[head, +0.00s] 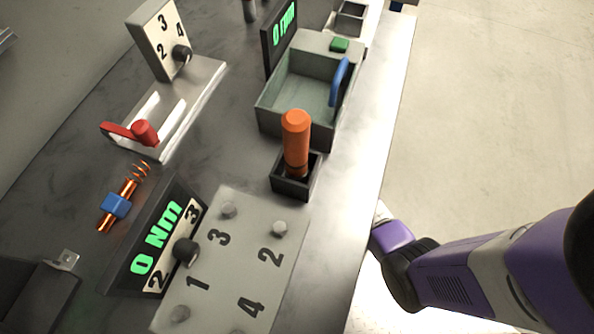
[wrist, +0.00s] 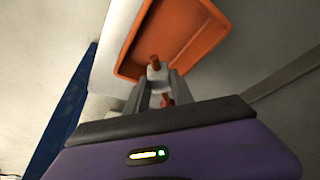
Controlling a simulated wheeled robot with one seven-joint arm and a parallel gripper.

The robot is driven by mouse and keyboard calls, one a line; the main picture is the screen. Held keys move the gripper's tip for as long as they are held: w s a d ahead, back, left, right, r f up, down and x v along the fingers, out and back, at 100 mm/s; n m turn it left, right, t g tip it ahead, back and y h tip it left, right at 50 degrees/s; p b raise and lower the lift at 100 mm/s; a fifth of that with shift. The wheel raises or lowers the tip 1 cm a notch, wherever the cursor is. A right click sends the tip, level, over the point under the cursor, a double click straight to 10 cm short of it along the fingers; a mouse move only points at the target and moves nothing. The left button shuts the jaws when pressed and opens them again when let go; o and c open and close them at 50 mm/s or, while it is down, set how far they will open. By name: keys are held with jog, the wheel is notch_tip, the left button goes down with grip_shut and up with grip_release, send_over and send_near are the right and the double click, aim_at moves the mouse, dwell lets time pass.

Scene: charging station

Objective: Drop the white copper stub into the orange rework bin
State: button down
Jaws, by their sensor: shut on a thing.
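In the wrist view my gripper (wrist: 157,84) is shut on the white copper stub (wrist: 154,60). A copper end sticks out beyond the fingers, and more copper shows between them nearer the palm. The pale sleeve is hard to tell from the grey fingers. The orange rework bin (wrist: 214,55) lies beyond the fingertips, with its open inside facing me. The stub's far end overlaps the bin's near part in the picture; I cannot tell its height above the bin. In the head view my arm reaches off the right side, and the gripper, stub and bin are out of sight.
A blue panel or strip (wrist: 66,115) runs beside the bin in the wrist view. The head view shows a metal bench (head: 352,190) with a blue-sleeved copper piece (head: 116,205), an orange-handled tool (head: 296,140) in a holder, a grey tray (head: 300,85) and numbered fixtures.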

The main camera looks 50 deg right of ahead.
jog(key=shift+f+b, duration=2.6)
jog(key=shift+f, duration=0.25)
jog(key=c, duration=1)
grip_release()
jog(key=shift+s+r, duration=0.1)
jog(key=shift+r, duration=0.05)
jog(key=p+v, duration=0.3)
jog(key=v, duration=0.4)
jog(key=shift+r, duration=0.3)
jog(key=shift+s, duration=0.15)
